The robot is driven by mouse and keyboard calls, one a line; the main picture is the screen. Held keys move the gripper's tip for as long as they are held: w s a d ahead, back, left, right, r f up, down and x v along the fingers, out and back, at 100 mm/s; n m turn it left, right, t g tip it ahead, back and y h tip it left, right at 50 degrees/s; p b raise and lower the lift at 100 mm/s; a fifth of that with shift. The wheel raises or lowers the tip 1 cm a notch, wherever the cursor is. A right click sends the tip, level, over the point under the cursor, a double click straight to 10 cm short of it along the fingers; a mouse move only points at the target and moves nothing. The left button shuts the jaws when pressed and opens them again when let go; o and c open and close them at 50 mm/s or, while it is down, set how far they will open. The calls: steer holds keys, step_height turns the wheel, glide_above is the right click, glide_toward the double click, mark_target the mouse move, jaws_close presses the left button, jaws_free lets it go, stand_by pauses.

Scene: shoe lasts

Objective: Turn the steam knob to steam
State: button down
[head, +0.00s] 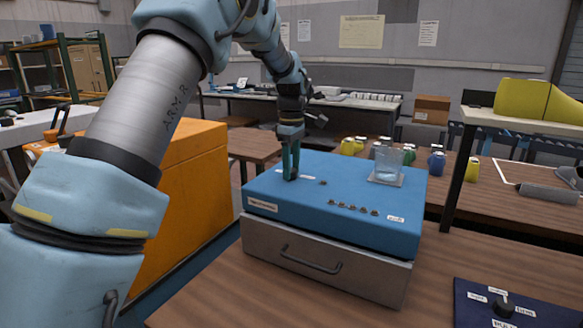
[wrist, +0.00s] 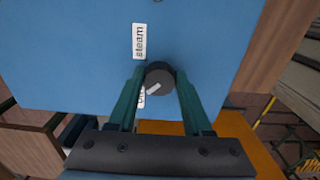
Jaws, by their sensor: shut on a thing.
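The steam knob (wrist: 160,76) is a round dark knob with a white mark on it, on top of the blue box (head: 345,205). In the wrist view the mark slants toward the lower left, on the side of a partly hidden white label (wrist: 141,98). A label reading "steam" (wrist: 139,41) lies above the knob in that view, clear of it. My gripper (wrist: 160,80) is shut on the knob, with one dark green finger on each side. In the head view my gripper (head: 290,168) points down onto the box's left part and hides the knob.
The box has a grey drawer (head: 320,272) with a handle, a row of small knobs (head: 353,208) and a clear container (head: 387,163). A dark blue panel (head: 515,305) with another knob is at the lower right. An orange cabinet (head: 185,185) stands left. Several coloured objects stand behind.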

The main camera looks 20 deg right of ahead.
steer(key=shift+m, duration=0.4)
steer(key=m, duration=0.3)
steer(key=shift+a+m, duration=0.1)
steer(key=shift+m, duration=0.2)
steer(key=m, duration=0.4)
steer(key=shift+a+m+p, duration=0.1)
steer(key=shift+m+p, duration=0.2)
steer(key=shift+p, duration=0.1)
steer(key=m, duration=0.4)
steer(key=shift+a+m+p, duration=0.1)
steer(key=shift+m+p, duration=0.3)
steer(key=shift+m, duration=2.1)
steer(key=shift+c, duration=1.6)
jaws_free()
